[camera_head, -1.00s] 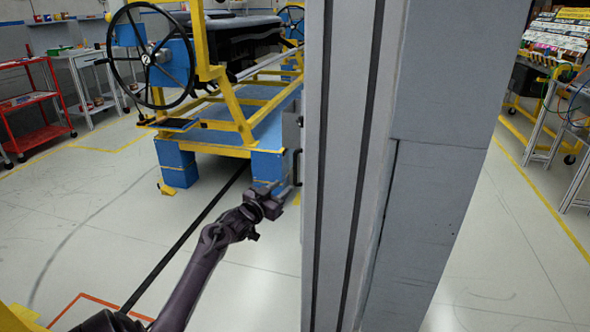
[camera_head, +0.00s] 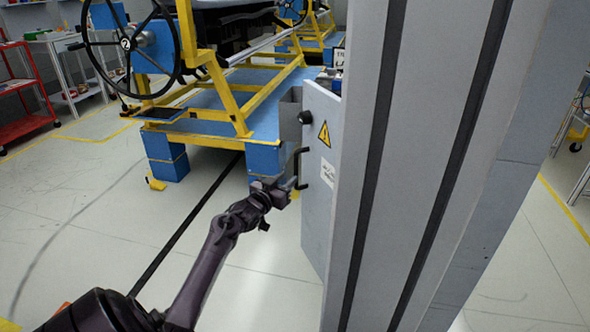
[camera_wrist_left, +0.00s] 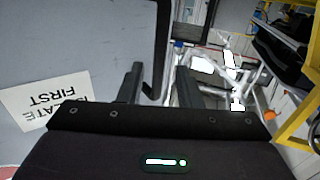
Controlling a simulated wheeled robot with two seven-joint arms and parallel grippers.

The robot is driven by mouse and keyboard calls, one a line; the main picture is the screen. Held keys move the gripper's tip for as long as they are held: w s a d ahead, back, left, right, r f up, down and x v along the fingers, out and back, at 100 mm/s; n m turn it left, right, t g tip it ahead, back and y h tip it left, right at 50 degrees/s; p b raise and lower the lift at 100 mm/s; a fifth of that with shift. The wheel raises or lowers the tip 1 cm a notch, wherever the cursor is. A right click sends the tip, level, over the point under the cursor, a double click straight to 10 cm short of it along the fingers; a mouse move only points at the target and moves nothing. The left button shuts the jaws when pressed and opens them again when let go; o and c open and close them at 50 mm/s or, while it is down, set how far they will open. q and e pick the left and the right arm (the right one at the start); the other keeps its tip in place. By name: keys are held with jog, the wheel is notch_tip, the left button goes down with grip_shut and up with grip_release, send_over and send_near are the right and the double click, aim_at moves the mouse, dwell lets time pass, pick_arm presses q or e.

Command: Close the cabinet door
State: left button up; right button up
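The grey cabinet door (camera_head: 322,225) stands ajar in the head view, with a yellow warning triangle, a white label and a black knob on its face. Its black bar handle (camera_head: 299,167) is on the door's left side. My left gripper (camera_head: 291,186) is at the lower part of this handle. In the left wrist view, the fingers of my left gripper (camera_wrist_left: 160,90) are apart, and the dark handle (camera_wrist_left: 161,45) runs between them. I cannot tell whether either finger touches it. My right gripper is not in view.
The large grey cabinet (camera_head: 425,170) fills the right of the head view. A blue and yellow frame (camera_head: 215,130) with a black handwheel (camera_head: 128,45) stands behind the door. A red cart (camera_head: 25,95) is at far left. The floor left of the door is mostly clear.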

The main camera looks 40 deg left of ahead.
aim_at(295, 172)
pick_arm(q)
jog(key=w, duration=0.3)
jog(key=w+b, duration=0.1)
jog(key=shift+w+a, duration=0.5)
jog(key=shift+w, duration=0.35)
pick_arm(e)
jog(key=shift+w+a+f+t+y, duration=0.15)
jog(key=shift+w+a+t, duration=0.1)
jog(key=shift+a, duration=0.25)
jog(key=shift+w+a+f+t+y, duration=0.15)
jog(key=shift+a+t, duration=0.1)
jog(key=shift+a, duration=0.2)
pick_arm(q)
grip_shut()
